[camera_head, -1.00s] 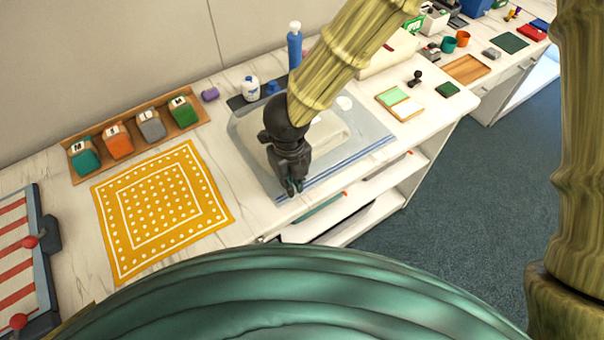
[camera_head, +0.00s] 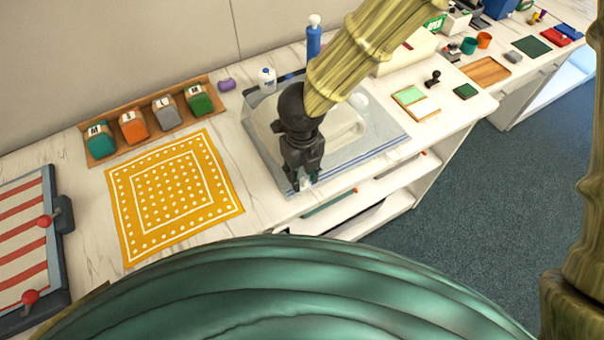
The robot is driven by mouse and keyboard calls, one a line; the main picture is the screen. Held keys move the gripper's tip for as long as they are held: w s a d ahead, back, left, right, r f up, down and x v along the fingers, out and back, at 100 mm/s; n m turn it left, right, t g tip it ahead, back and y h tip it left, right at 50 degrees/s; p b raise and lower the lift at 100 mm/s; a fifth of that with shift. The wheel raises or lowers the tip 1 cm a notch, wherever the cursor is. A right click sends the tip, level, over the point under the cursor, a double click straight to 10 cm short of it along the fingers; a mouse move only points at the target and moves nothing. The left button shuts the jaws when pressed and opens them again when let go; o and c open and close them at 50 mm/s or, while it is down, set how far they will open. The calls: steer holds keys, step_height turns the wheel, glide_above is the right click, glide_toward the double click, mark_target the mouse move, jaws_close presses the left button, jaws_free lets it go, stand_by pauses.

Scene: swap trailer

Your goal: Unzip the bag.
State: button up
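A clear, greyish bag (camera_head: 378,142) with a blue-striped front edge lies flat on the white counter. A pale, rounded shape (camera_head: 345,126) shows in or under it. My gripper (camera_head: 303,187) points down at the left end of the striped edge, close to the bag's front left corner. A small pale patch shows at the fingertips, but I cannot tell whether it is held. The finger gap is too small to read. No zip slider can be made out. My wrist and arm hide part of the bag's left and back.
A yellow dotted cloth (camera_head: 120,200) lies left of the bag, with a wooden rack (camera_head: 103,157) of coloured containers behind it. A wooden tray (camera_head: 486,71) is further right. Open shelves lie below the counter edge.

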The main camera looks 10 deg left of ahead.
mark_target(302, 179)
step_height(302, 179, up, 11)
stand_by(0.4)
stand_by(0.5)
